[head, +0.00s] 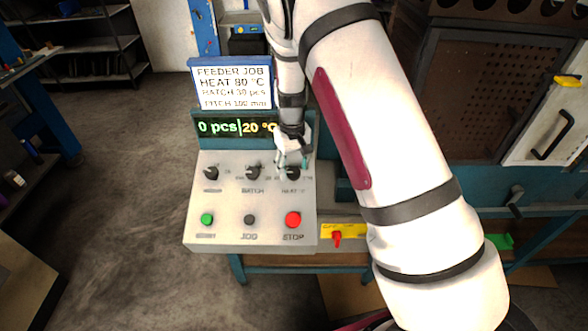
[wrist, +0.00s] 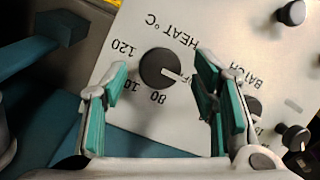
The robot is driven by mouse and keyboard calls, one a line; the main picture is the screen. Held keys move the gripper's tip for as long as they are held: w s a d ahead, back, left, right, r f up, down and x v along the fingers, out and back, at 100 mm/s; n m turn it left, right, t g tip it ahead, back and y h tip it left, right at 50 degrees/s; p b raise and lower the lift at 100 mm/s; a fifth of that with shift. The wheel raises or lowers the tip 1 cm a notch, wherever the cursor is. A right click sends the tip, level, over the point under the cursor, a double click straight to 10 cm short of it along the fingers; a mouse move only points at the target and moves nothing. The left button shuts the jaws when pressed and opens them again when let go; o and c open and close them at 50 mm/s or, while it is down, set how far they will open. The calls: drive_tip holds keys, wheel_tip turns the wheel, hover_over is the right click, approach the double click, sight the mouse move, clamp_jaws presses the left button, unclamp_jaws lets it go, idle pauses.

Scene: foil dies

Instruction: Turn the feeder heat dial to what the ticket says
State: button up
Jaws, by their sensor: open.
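The ticket (head: 231,85) reads feeder job, heat 80 °C, batch 30 pcs, pitch 100 mm. The display (head: 236,127) below it reads 0 pcs and 20 °C. The black heat dial (head: 293,173) is the right knob of the panel's upper row. In the wrist view the heat dial (wrist: 158,69) has a white mark pointing right and slightly down, toward a label partly hidden by the right finger, apparently OFF. The 80 and 120 labels show beside the dial. My gripper (head: 291,161) is open above the dial, its fingers (wrist: 162,82) on either side; contact cannot be told.
The batch dial (head: 253,172) and another knob (head: 211,173) sit left of the heat dial. Below are a green button (head: 207,219), the dark jog button (head: 250,219) and the red stop button (head: 293,219). A red switch on a yellow plate (head: 337,236) is right of the panel.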

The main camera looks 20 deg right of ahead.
drive_tip(key=shift+f, duration=0.65)
drive_tip(key=c, duration=1.1)
drive_tip(key=shift+c, duration=0.2)
drive_tip(key=shift+m, duration=0.3)
drive_tip(key=m, duration=0.2)
drive_tip(key=m+y, duration=0.1)
drive_tip(key=m, duration=0.2)
drive_tip(key=shift+s+d+t+y+b, duration=0.1)
drive_tip(key=shift+d+t+y+b, duration=0.05)
drive_tip(key=shift+t+y+b, duration=0.2)
drive_tip(key=m+t, duration=0.1)
drive_tip(key=m, duration=0.4)
drive_tip(key=shift+s+m+t+y, duration=0.1)
drive_tip(key=shift+m+t+y, duration=0.2)
drive_tip(key=shift+t+y, duration=0.05)
